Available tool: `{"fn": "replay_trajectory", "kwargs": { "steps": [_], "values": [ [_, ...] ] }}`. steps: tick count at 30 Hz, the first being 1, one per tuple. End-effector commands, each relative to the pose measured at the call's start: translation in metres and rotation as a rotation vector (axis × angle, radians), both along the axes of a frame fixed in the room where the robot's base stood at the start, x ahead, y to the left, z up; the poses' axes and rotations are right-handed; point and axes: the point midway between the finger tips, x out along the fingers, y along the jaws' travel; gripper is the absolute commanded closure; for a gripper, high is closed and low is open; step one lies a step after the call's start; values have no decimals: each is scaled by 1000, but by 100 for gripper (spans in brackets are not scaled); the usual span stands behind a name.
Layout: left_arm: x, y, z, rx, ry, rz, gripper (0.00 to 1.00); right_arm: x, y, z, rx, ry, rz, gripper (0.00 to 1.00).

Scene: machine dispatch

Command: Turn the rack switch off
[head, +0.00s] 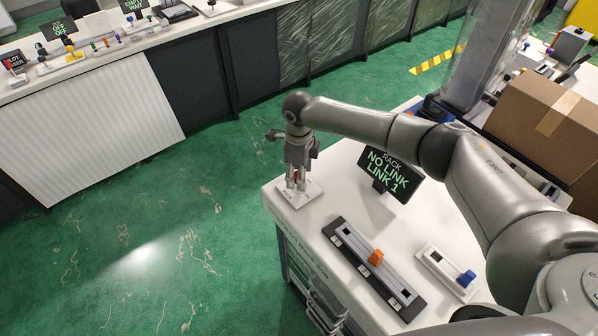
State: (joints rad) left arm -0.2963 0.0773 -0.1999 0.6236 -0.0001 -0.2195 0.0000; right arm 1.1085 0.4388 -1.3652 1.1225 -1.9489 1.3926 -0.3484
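A small white switch plate (307,197) lies at the far left corner of the white cabinet top. A bit of red, apparently the switch lever (296,176), shows between the fingers of my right gripper (296,184). That gripper points down over the plate, its fingertips close to it, one on each side of the red part. I cannot tell whether the fingers touch or grip it; they cover most of the switch. A black sign (391,174) behind reads RACK, NO LINK, LINK 1. My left gripper is not in view.
On the same cabinet top (345,205) are a long dark slider track with an orange knob (376,257) and a white slider plate with a blue knob (466,278). A cardboard box (545,120) stands at the right. Another bench (110,60) with small controls is at the upper left.

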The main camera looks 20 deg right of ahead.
Motion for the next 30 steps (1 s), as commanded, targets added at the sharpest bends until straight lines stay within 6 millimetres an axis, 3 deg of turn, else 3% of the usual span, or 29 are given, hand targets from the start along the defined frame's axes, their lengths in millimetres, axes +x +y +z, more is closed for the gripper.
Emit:
{"fn": "replay_trajectory", "kwargs": {
  "steps": [1, 3, 10, 20, 30],
  "values": [
    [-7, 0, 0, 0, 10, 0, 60, 0, 0, 0, 0, 0, 0, 56],
    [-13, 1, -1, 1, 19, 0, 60, 0, 0, 0, 0, 0, 0, 65],
    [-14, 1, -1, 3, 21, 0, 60, 0, 0, 0, 0, 0, 0, 94],
    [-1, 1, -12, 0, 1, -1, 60, 0, 0, -2, 2, -1, 54, 94],
    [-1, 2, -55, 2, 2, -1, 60, 1, 0, -6, 1, -4, 299, 94]
  ]
}}
